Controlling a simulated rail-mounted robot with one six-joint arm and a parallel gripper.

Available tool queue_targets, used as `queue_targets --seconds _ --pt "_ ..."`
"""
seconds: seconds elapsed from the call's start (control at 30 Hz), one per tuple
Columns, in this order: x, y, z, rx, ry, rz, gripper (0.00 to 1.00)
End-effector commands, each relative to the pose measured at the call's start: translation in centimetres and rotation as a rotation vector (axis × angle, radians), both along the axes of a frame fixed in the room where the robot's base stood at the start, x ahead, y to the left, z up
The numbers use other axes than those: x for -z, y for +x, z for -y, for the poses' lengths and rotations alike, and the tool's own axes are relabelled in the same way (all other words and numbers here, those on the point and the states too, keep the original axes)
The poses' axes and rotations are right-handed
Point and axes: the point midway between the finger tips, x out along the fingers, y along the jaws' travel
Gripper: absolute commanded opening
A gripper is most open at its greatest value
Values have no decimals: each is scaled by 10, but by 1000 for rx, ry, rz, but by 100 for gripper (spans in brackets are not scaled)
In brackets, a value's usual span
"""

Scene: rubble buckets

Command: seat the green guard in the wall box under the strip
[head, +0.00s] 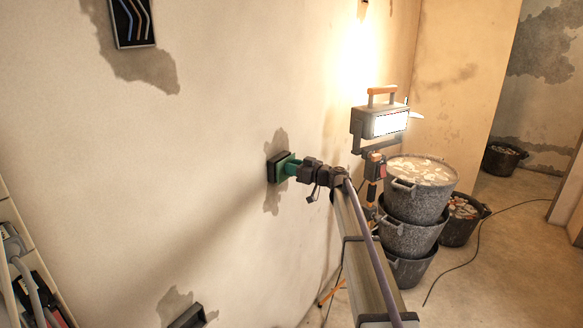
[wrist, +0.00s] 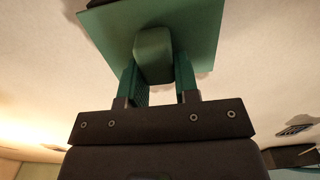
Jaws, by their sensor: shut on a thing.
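The green guard (head: 287,164) is at the middle of the wall, up against a dark wall box (head: 274,169). In the wrist view the guard (wrist: 205,30) is a flat green plate with a rounded block at its middle. My gripper (head: 297,168) is shut on that block, one finger on each side. In the wrist view a dark edge shows behind the plate at the top. The plate hides most of the box, and I cannot tell whether the guard is fully in it. I cannot make out the strip for certain.
A dark panel with coloured lines (head: 133,22) is on the wall at upper left, another dark box (head: 188,318) at lower left. A lit work lamp (head: 388,122) stands right of my arm, near stacked rubble buckets (head: 416,205). A cable crosses the floor at right.

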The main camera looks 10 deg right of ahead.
Motion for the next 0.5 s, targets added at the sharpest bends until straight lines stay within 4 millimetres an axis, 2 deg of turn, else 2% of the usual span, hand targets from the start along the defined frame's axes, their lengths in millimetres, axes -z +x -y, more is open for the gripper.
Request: queue_targets --seconds 0.5 --pt "0 -11 11 -1 1 1 1"
